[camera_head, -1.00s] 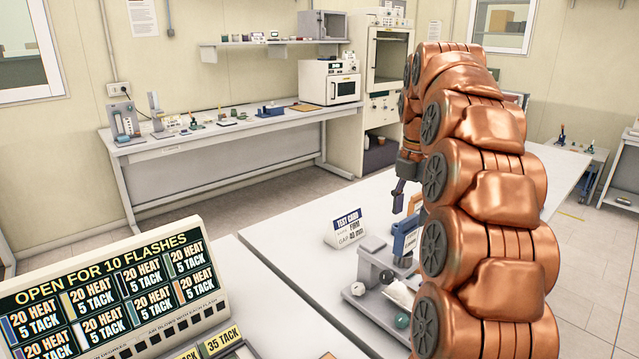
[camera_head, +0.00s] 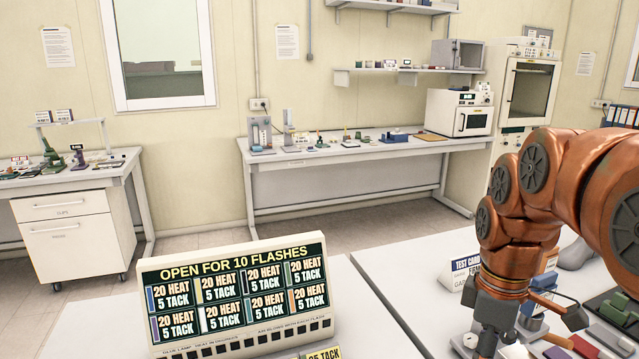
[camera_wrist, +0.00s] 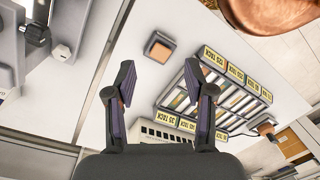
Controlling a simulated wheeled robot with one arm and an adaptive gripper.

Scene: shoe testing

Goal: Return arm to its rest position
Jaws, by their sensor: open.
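My copper-coloured arm (camera_head: 560,185) is folded at the right of the head view and reaches down over the white table. My gripper (camera_wrist: 162,100) is open and empty in the wrist view, its two dark fingers with purple pads spread apart. It hangs above the table, clear of the things below. In the head view the wrist points down at the lower right, and the fingers show only in part near the bottom edge.
A display board (camera_head: 235,295) stands at the front. A test card (camera_head: 463,270) is partly behind my arm. The wrist view shows a small brown-topped block (camera_wrist: 159,47) and a rack of labelled strips (camera_wrist: 220,95). Green equipment (camera_head: 617,312) stands at the right.

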